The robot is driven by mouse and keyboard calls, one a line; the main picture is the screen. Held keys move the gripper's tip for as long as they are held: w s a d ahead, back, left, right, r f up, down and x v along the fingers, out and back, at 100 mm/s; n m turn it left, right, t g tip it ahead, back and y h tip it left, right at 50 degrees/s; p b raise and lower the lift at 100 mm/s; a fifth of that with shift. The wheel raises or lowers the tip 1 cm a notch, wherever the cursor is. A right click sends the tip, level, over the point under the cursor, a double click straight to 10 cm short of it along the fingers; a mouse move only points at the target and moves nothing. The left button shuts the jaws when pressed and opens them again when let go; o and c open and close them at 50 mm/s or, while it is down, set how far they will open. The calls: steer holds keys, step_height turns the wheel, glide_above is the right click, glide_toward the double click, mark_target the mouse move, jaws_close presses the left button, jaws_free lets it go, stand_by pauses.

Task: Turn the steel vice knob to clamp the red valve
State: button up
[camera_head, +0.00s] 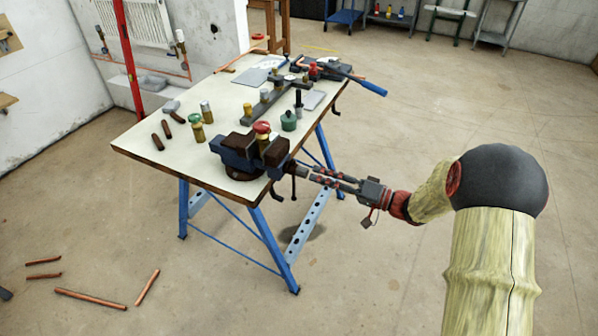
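The vice (236,158) is dark blue with brown jaws and is mounted at the near right corner of the bench. The red valve (262,128) has a red cap above a brass body and stands upright between the jaws. I cannot tell whether the jaws touch it. The steel vice knob (301,171) is at the right end of the vice, facing my gripper. My gripper (314,173) reaches in from the right, its two slim fingers pointing at the knob. The fingertips are at or very near the knob. Whether they are closed around it is too small to tell.
The workbench (190,152) has a pale top and blue legs. Brass, steel and green fittings (289,120) and tools stand behind the vice. A blue-handled tool (370,87) overhangs the right edge. Copper pipes (90,298) lie on the floor at left. The right floor is clear.

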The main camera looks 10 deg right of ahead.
mark_target(307, 174)
steer(key=shift+x, duration=2.35)
steer(key=c, duration=0.4)
jaws_close()
